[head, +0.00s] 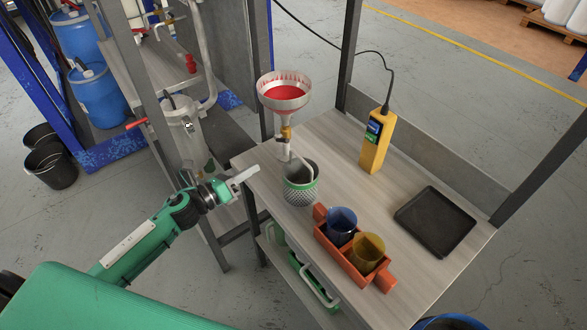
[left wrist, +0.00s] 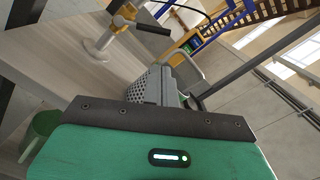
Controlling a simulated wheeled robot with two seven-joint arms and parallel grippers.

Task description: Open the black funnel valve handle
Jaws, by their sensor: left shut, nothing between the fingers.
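The metal funnel (head: 284,92) with red contents stands above the table's back left part. A brass valve (head: 286,133) sits below it on a pale pipe. The black valve handle (left wrist: 153,28) sticks out sideways from the brass valve in the left wrist view. In the head view I cannot make out the handle clearly. My left gripper (head: 244,175) is shut and empty at the table's left edge. It is left of and below the valve, apart from the handle. My right gripper does not show.
A perforated grey cup (head: 301,190) stands below the funnel, close to my left gripper. An orange caddy (head: 337,258) holds a blue cup and a yellow cup. A yellow handheld device (head: 376,143) and a black tray (head: 435,222) are further right. Dark frame posts flank the table.

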